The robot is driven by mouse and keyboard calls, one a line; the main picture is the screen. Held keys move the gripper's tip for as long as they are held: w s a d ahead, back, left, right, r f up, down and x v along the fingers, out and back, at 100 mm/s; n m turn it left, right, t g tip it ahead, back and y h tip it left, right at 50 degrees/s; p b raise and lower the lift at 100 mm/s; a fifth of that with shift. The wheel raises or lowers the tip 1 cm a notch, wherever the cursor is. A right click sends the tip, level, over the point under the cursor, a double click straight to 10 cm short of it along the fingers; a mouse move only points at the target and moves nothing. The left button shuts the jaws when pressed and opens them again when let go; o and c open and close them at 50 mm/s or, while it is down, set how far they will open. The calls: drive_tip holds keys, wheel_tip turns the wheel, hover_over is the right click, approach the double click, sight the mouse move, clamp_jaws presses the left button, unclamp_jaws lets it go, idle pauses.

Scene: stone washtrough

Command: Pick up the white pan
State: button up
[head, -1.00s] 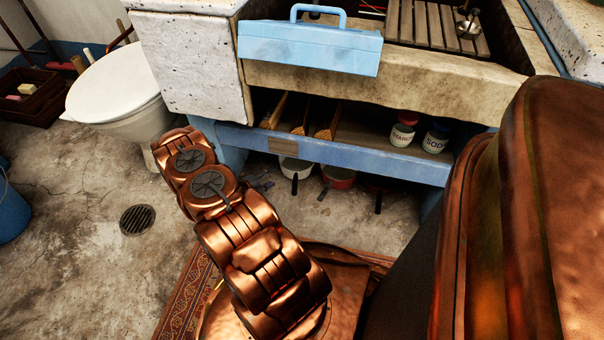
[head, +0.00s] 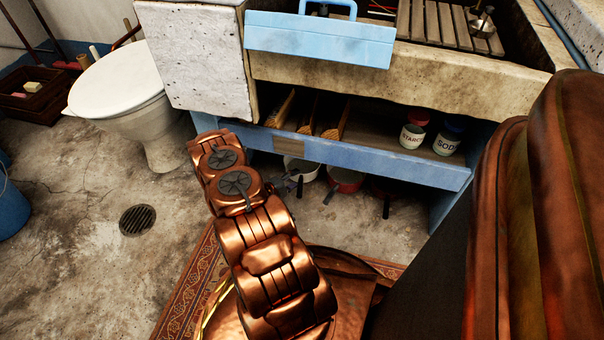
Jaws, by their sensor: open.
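The white pan (head: 306,168) sits on the floor under the washtrough's blue lower shelf. Its dark handle points toward me, and the shelf edge hides its back part. My copper arm reaches forward to the left of it. My gripper (head: 283,182) is mostly hidden behind the arm. Only small grey parts of it show, low beside the arm, close to the pan's left front. It is open. I see nothing held, and I cannot tell whether it touches the pan.
A red pan (head: 346,178) and a darker pan (head: 386,188) stand to the right under the blue shelf (head: 400,168). Jars and brushes are on the shelf. A blue toolbox (head: 320,40) sits above. A toilet (head: 125,90) stands left.

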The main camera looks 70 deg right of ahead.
drive_tip(key=shift+x, duration=0.95)
